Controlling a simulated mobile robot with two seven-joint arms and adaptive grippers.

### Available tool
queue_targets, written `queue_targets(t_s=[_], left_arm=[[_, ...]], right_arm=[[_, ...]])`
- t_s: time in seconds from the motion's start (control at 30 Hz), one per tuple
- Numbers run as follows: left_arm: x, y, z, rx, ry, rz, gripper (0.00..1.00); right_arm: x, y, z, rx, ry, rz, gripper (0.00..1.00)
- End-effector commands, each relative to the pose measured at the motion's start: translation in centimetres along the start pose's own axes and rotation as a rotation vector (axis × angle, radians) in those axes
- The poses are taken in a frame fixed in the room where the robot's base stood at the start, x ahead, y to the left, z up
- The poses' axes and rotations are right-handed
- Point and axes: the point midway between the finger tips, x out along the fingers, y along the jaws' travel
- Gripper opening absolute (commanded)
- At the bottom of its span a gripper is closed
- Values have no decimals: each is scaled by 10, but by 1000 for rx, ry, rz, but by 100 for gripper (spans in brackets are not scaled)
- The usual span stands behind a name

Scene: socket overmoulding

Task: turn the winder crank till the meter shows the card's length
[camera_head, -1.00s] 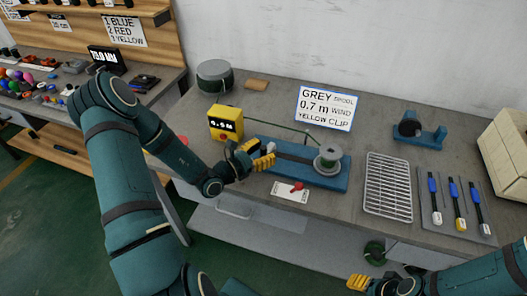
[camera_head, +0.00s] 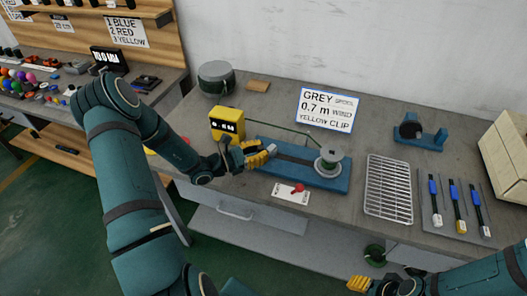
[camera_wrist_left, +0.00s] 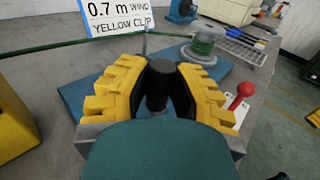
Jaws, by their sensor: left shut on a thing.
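The winder is a blue base (camera_head: 325,180) with a grey spool (camera_head: 331,156) at its right end. A green cord runs to the spool from behind the yellow meter (camera_head: 227,121). The meter's digits are too small to read surely. The card (camera_head: 325,109) reads grey spool, 0.7 m wind, yellow clip. My left gripper (camera_head: 262,155) is at the winder's left end, shut on the black crank handle (camera_wrist_left: 160,82), which stands between its yellow fingers in the left wrist view. My right gripper (camera_head: 358,284) is low at the bottom right, away from the winder; its opening is unclear.
A red lever on a white plate (camera_head: 291,194) is just in front of the winder. A blue holder (camera_head: 420,136) stands behind. A dark round drum (camera_head: 216,75) is at the back left.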

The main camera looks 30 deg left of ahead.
Motion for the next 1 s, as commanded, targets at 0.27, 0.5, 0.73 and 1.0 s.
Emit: queue_targets(t_s=[0.27,0.5,0.73,1.0], left_arm=[[-4,14,-1,5,0,-212,0],[-6,21,-1,1,0,-346,0],[-6,24,0,0,-1,-411,0],[-6,25,0,0,-3,-425,0]], right_arm=[[2,1,0,0,0,0,52],[7,2,0,0,3,0,52],[9,3,-1,-1,4,0,52],[9,3,-1,-1,5,0,52]])
